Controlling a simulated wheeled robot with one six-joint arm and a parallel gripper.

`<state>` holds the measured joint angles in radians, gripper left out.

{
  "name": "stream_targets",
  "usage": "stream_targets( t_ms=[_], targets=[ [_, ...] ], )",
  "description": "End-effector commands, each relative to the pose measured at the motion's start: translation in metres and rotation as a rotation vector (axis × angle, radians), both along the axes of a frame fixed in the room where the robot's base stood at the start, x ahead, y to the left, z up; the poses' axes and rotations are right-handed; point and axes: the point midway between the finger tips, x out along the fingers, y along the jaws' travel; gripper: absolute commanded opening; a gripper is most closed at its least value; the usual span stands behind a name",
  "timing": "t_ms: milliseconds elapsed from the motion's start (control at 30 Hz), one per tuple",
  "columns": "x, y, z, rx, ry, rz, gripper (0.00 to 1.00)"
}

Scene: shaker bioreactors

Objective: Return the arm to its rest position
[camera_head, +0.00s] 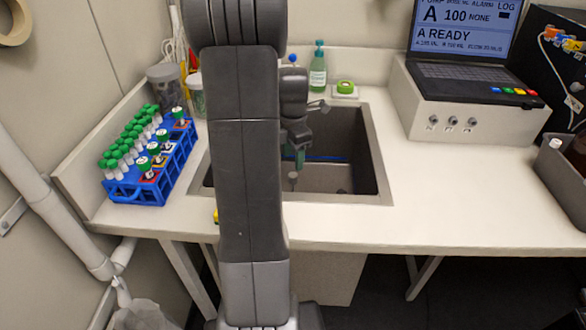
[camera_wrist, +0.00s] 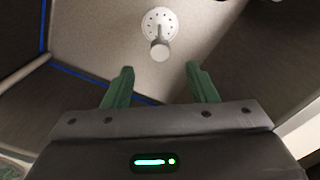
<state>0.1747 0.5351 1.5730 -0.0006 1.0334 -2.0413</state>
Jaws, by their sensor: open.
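My arm rises through the middle of the head view and hides part of the counter and the sink's left side. My gripper (camera_head: 300,158) hangs over the sink (camera_head: 372,160), pointing down. In the wrist view, my gripper's two green fingers (camera_wrist: 160,88) stand apart with nothing between them. Beyond the fingertips, the wrist view shows the sink's floor with a round perforated drain (camera_wrist: 160,22) and a light round knob at it.
A blue rack (camera_head: 133,190) of green-capped tubes stands left of the sink. A laptop (camera_head: 465,65) sits on a white box (camera_head: 450,118) at right.

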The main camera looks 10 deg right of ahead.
Motion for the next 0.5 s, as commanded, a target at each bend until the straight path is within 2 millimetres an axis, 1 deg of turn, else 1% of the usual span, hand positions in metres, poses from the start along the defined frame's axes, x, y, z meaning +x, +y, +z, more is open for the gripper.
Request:
stream_targets(
  t_ms=[33, 100, 200, 500],
  targets=[
    [0.000, 0.000, 0.007, -0.001, -0.001, 0.000, 0.52],
    [0.000, 0.000, 0.014, -0.001, -0.001, 0.000, 0.52],
    [0.000, 0.000, 0.019, 0.000, 0.001, 0.000, 0.52],
    [0.000, 0.000, 0.021, 0.001, 0.001, 0.000, 0.52]
  ],
)
